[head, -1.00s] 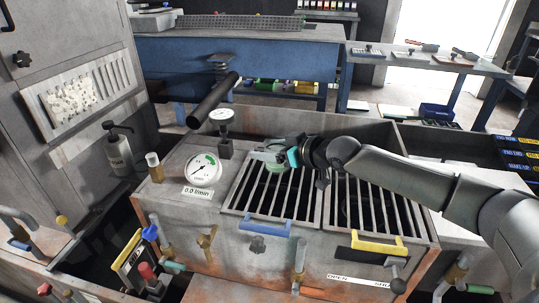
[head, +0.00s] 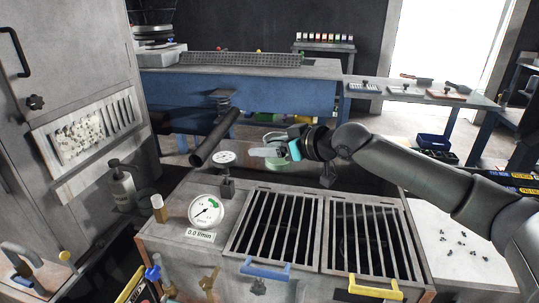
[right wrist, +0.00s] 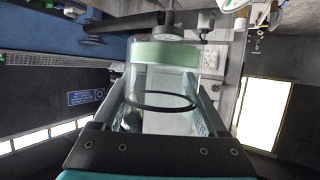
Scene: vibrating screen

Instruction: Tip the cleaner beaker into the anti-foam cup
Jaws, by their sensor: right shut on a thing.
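My right gripper (head: 285,150) reaches in from the right and is shut on a clear beaker (head: 264,152) with a pale green band. It holds the beaker up beyond the rear edge of the grated box. In the right wrist view the beaker (right wrist: 163,78) sits between the two fingers, its green part (right wrist: 165,52) at the far end. Its exact tilt is hard to tell. I cannot pick out the anti-foam cup for sure. My left gripper is not in view.
The grated metal box (head: 185,243) has a dial gauge (head: 207,211) and blue (head: 266,270) and yellow (head: 376,288) handles. A dark pipe (head: 214,140) slants behind the gauges. A pump bottle (head: 123,187) stands at left. A blue workbench (head: 185,100) is behind.

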